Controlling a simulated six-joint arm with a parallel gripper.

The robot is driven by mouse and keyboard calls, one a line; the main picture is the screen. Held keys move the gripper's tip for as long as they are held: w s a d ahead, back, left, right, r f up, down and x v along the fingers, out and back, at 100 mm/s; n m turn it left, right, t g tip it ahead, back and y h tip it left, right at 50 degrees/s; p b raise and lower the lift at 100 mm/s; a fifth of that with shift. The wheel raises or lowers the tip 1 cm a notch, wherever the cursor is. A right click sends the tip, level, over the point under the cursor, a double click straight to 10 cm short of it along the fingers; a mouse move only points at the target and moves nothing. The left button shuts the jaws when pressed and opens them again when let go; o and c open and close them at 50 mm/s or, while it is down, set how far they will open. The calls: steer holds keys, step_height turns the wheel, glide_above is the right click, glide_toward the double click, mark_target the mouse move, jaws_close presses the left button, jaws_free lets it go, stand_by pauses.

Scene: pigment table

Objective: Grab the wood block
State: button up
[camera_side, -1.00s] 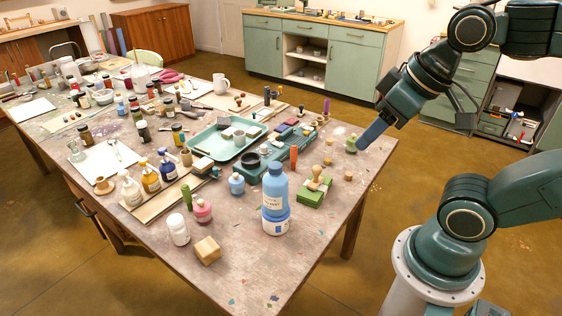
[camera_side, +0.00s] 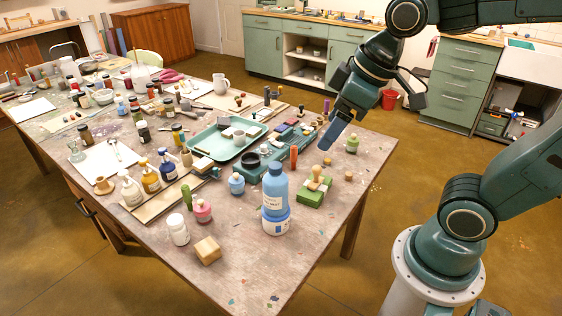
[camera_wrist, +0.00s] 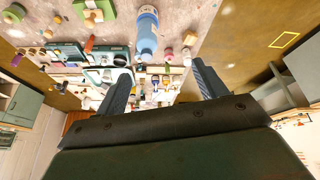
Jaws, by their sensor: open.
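The wood block (camera_side: 207,250) is a small pale tan cube on the near part of the paint-spotted table, in front of a white jar (camera_side: 178,230). It shows small near the top of the wrist view (camera_wrist: 190,39), right of the blue bottle. My gripper (camera_side: 328,143) is in the air over the far right part of the table, pointing down and well away from the block. In the wrist view its two fingers (camera_wrist: 161,76) stand wide apart with nothing held between them.
A tall blue bottle (camera_side: 275,190) and a green block with a wooden stamp (camera_side: 315,190) stand between my gripper and the wood block. A pink jar (camera_side: 203,211) is close behind the block. The table (camera_side: 250,275) is mostly clear right and front of the block.

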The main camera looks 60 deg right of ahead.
steer(key=w+a+f+n+g+y, duration=0.1)
steer(key=w+a+f+n, duration=0.25)
steer(key=w, duration=0.45)
steer(key=n+g+y, duration=0.3)
steer(key=n, duration=0.6)
glide_above(207, 246)
steer(key=s+d, duration=0.1)
steer(key=d, duration=0.4)
step_height(207, 246, down, 18)
steer(key=f, duration=0.1)
steer(key=shift+m, duration=0.25)
steer(key=shift+x, duration=4.1)
steer(key=shift+a+h, duration=0.1)
steer(key=shift+h, duration=0.2)
steer(key=shift+x, duration=2.55)
steer(key=shift+w, duration=0.1)
steer(key=c, duration=1.1)
